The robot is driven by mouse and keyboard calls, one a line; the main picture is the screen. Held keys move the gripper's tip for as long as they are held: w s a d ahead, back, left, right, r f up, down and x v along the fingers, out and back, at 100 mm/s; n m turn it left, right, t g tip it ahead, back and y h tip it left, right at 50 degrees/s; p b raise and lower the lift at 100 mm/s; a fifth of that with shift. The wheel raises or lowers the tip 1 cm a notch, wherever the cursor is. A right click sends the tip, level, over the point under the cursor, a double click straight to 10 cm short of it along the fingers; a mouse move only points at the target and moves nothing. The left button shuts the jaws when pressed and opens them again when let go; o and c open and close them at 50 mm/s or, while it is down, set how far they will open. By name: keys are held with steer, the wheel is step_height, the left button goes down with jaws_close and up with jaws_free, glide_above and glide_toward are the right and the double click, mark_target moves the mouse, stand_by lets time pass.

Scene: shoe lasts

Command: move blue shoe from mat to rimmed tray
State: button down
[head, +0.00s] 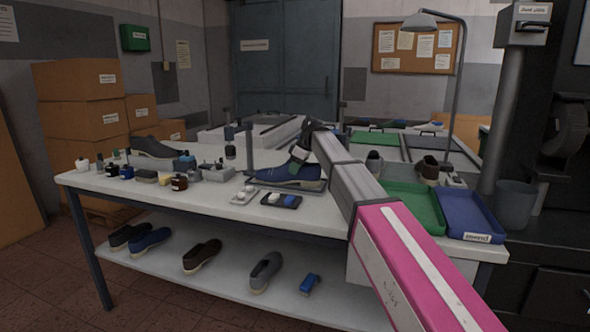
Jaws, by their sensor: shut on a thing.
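A blue shoe (277,174) with a pale sole is at the middle of the white table, on or just above a flat grey mat (315,187). My gripper (299,157) comes in from the right and is shut on the shoe's upper part; the fingertips are small and partly hidden. I cannot tell whether the sole touches the mat. A blue rimmed tray (470,213) with a white label stands at the table's right end and looks empty. A green tray (418,205) lies beside it, partly behind my arm.
A small dark tray (281,201) and a light one (243,196) lie in front of the shoe. A brown shoe (429,168) and lamp (455,90) stand behind the trays. Another blue shoe (150,240) is on the lower shelf.

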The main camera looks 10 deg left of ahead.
steer(key=c, duration=1.1)
jaws_free()
step_height(320, 180, up, 4)
steer(key=shift+r, duration=0.25)
steer(key=s+a+r, duration=0.1)
steer(key=s+r, duration=0.1)
steer(key=s, duration=0.1)
steer(key=s+a+r, duration=0.2)
steer(key=s, duration=0.2)
steer(key=s+a+r, duration=0.2)
steer(key=s, duration=0.1)
steer(key=shift+s+a+r, duration=0.15)
steer(key=shift+a+r, duration=0.05)
steer(key=shift+r, duration=0.1)
